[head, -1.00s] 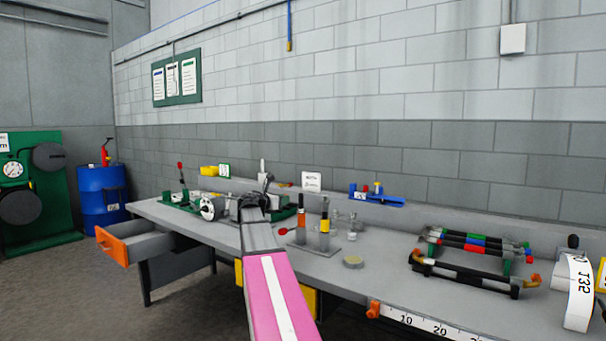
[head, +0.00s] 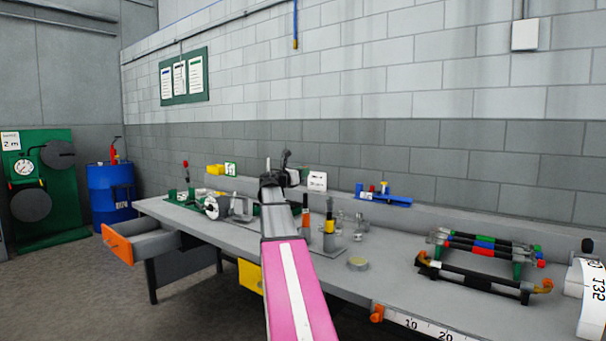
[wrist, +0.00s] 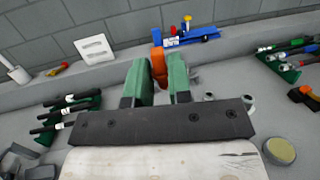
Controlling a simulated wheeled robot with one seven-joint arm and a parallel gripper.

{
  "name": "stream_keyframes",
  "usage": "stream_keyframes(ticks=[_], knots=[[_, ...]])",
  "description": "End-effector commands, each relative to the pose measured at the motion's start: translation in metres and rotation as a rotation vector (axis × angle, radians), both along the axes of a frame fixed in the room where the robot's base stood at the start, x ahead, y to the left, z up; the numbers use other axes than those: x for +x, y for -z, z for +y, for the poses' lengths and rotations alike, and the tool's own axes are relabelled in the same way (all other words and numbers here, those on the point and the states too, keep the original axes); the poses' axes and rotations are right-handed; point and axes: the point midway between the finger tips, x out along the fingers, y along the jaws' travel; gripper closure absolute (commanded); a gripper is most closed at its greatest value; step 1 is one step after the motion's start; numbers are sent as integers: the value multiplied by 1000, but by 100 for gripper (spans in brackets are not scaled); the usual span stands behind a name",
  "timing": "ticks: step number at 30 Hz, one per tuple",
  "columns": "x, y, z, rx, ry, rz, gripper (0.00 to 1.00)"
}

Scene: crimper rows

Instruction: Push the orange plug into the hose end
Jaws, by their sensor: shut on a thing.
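My gripper (head: 274,178) is raised over the middle of the bench; its fingertips are too small to read in the head view. In the wrist view its green fingers (wrist: 161,82) are shut on an orange piece (wrist: 158,62), which I take for the orange plug. Much of the plug is hidden between the fingers. At the right of the bench, several hoses lie on a rack; the front black hose (head: 478,280) has orange ends. I cannot tell which hose end is the task's. The gripper is well left of this rack and apart from it.
A blue holder (head: 383,196) stands at the back of the bench. Two upright tools with orange and yellow bands (head: 329,228) and small glassware stand just right of my gripper. An open drawer (head: 140,242) juts out at left.

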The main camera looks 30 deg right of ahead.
Motion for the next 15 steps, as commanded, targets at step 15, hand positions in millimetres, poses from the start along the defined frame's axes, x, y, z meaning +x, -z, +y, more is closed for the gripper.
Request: stream_keyframes(ticks=[15], knots=[[0, 38, 0, 1, 1, 1, 100]])
